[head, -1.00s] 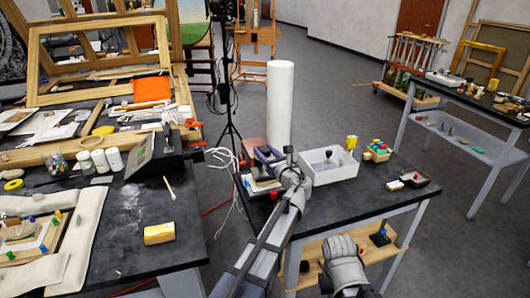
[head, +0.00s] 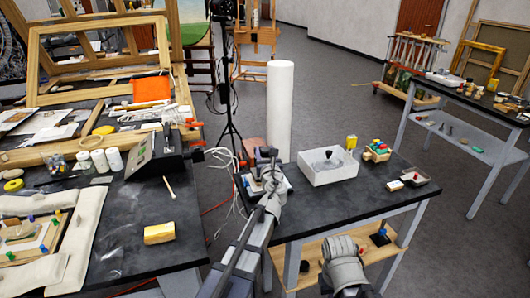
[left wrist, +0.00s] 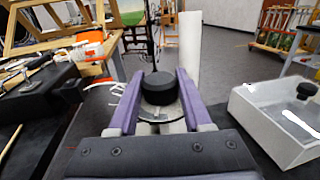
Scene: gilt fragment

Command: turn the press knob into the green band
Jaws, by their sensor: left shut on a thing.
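The press (head: 284,186) stands at the left end of the dark table. Its black round knob (left wrist: 158,88) shows in the left wrist view, above a pale disc. My left gripper (head: 267,160) reaches over the press, and its purple fingers are on either side of the knob, shut on it. In the head view my gripper hides the knob and much of the press. I cannot make out a green band in either view. My right arm shows low in the head view, but its fingers do not show.
A white tray (head: 322,177) stands right of the press, also in the left wrist view (left wrist: 262,130). A tall white cylinder (head: 280,110) rises behind the press. The cluttered workbench (head: 110,215) lies to the left. The front of the press table is bare.

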